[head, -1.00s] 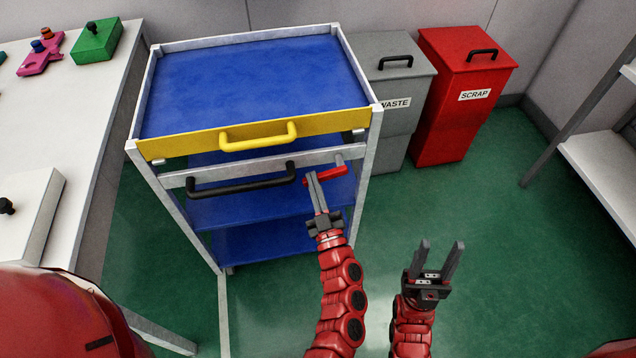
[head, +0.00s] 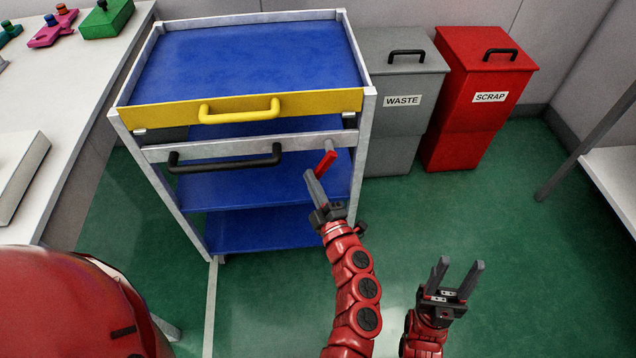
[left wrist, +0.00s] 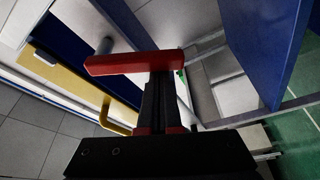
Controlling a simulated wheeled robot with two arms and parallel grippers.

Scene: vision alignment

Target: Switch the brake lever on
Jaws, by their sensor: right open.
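The red brake lever (head: 327,162) is on the right end of the cart's front rail, below the yellow handle. It slants from upper right to lower left. My left gripper (head: 312,176) is at the lever's lower end with its fingers together. In the left wrist view the red lever (left wrist: 125,62) lies across the tips of the left gripper (left wrist: 160,80). They look in contact, but I see no finger wrapped around it. My right gripper (head: 456,266) is open and empty above the floor, to the right of my left arm.
The cart (head: 370,130) has blue shelves, a yellow handle (head: 240,112) and a black handle (head: 224,160). A grey waste bin (head: 400,130) and red scrap bin (head: 480,130) stand behind right. A white table (head: 60,95) is at left. Green floor is clear at right.

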